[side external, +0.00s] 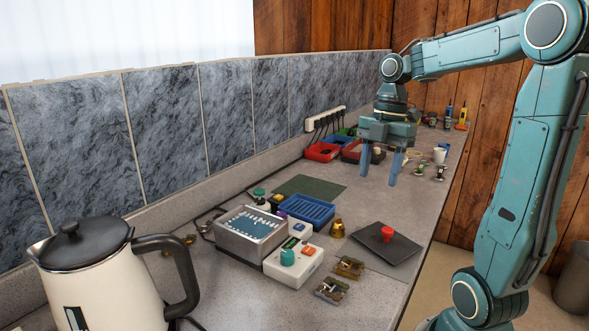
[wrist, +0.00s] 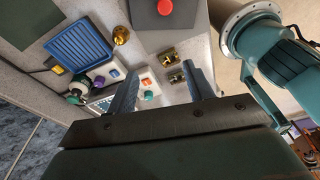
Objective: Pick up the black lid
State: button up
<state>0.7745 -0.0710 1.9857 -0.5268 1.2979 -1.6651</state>
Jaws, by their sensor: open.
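The black lid (side external: 398,250) is a flat dark square plate with a red knob (side external: 387,233) in its middle. It lies on the counter at the right in the side external view. In the wrist view the lid (wrist: 145,18) is at the top edge and partly cut off, with its red knob (wrist: 165,7) showing. My gripper (side external: 379,178) is above the counter, behind the lid in the side view and apart from it. Its fingers point down, open, with nothing between them. In the wrist view my gripper's fingers (wrist: 161,75) are spread below the lid.
A brass bell (side external: 338,229), a blue tray (side external: 307,209), a metal box (side external: 250,231) and a white switch box (side external: 293,262) stand left of the lid. Two small brass pieces (side external: 349,267) lie in front. A kettle (side external: 100,285) with a black top is nearest. Red bins (side external: 322,152) stand behind.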

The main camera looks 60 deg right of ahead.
jog(key=s+d+f+n+y, duration=0.1)
jog(key=s+d+n, duration=0.1)
jog(key=d+n, duration=0.2)
jog(key=d, duration=0.2)
jog(key=shift+d+f+g, duration=0.15)
jog(key=shift+d+g, duration=0.2)
jog(key=shift+g, duration=0.05)
send_over(388, 229)
jog(key=d, duration=0.2)
jog(key=shift+w+d+f+x, duration=0.15)
jog(key=shift+d+x, duration=0.1)
jog(key=shift+x, duration=1)
jog(key=shift+w+d+x, duration=0.2)
jog(key=shift+d+x, duration=0.05)
jog(key=shift+x, duration=1.05)
jog(key=shift+w+d+f+x, duration=0.15)
jog(key=shift+d+x, duration=0.1)
jog(key=shift+x, duration=1)
jog(key=shift+f, duration=0.2)
jog(key=shift+x, duration=2.6)
jog(key=shift+s, duration=0.15)
